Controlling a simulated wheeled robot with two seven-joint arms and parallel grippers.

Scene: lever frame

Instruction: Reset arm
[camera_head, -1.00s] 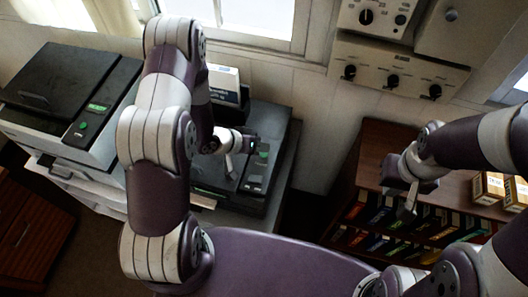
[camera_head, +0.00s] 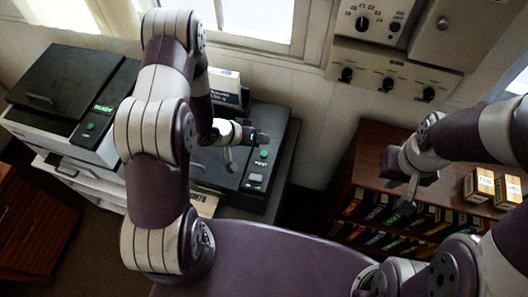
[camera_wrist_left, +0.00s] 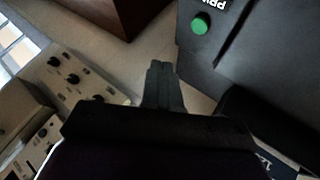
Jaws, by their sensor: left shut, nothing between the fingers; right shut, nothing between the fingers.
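My left arm rises at the left of the head view and bends down at its top. My left gripper (camera_head: 229,161) hangs over the dark machine (camera_head: 262,120) by the wall, with its fingers shut and empty. In the left wrist view, the shut fingers (camera_wrist_left: 162,76) point away over the floor, beside a dark surface with a green button (camera_wrist_left: 201,25). My right arm comes in from the right. My right gripper (camera_head: 408,197) is shut and empty over the front part of the brown bookcase (camera_head: 375,145). I cannot tell whether either gripper touches anything.
A copier (camera_head: 72,85) with a dark lid stands at the left. A brown cabinet (camera_head: 32,228) is at the lower left. Small boxes (camera_head: 479,185) stand on the bookcase at the right. A control panel with knobs (camera_head: 388,72) hangs on the wall above.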

